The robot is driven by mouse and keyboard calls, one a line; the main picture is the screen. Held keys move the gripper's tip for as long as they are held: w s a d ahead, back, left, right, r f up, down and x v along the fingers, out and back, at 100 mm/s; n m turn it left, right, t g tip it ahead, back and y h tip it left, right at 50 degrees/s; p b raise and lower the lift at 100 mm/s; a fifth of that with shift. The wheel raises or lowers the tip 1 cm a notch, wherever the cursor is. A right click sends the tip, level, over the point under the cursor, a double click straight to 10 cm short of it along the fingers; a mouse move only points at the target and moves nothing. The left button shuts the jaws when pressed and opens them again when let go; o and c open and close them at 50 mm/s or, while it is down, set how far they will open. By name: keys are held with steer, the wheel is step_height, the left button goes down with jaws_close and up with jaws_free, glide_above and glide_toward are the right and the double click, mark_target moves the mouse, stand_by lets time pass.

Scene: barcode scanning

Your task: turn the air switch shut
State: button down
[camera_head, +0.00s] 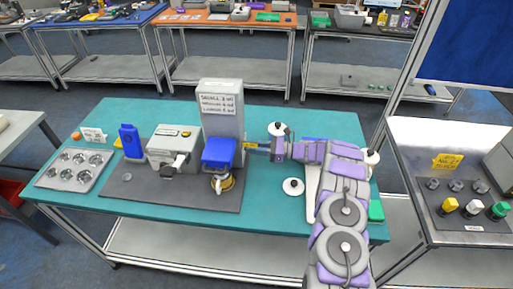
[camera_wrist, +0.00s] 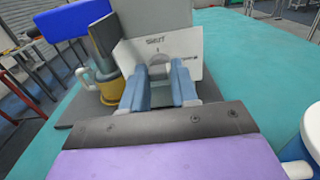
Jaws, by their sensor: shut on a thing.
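The air switch is on the side of the tall grey machine (camera_head: 222,110). In the wrist view a white plate (camera_wrist: 130,55) with short dark lettering faces me, and a small part of the switch shows between my fingertips. My gripper (camera_wrist: 160,76) has its two blue-grey fingers against this plate, one on each side of the switch, and is shut on it. The fingers hide most of the switch, so its turn angle cannot be told. In the head view my gripper (camera_head: 258,147) reaches in from the right to the machine's right side.
A blue box-like part (camera_head: 219,152) and a yellow-based cup (camera_head: 222,183) stand left of my gripper. A grey box machine (camera_head: 174,145) and a tray with round wells (camera_head: 75,168) are further left. The teal table (camera_head: 265,210) is clear in front.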

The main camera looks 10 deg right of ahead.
steer(key=n+b, duration=0.2)
steer(key=n, duration=0.1)
steer(key=n+b, duration=0.6)
steer(key=n, duration=0.1)
steer(key=shift+s+f, duration=0.1)
steer(key=shift+f, duration=0.15)
steer(key=n+b, duration=0.4)
steer(key=shift+n, duration=0.3)
steer(key=shift+s+n+b, duration=0.1)
steer(key=shift+n+b, duration=0.25)
steer(key=shift+n, duration=1.25)
steer(key=shift+f, duration=0.1)
steer(key=c, duration=0.9)
jaws_free()
steer(key=shift+o, duration=0.2)
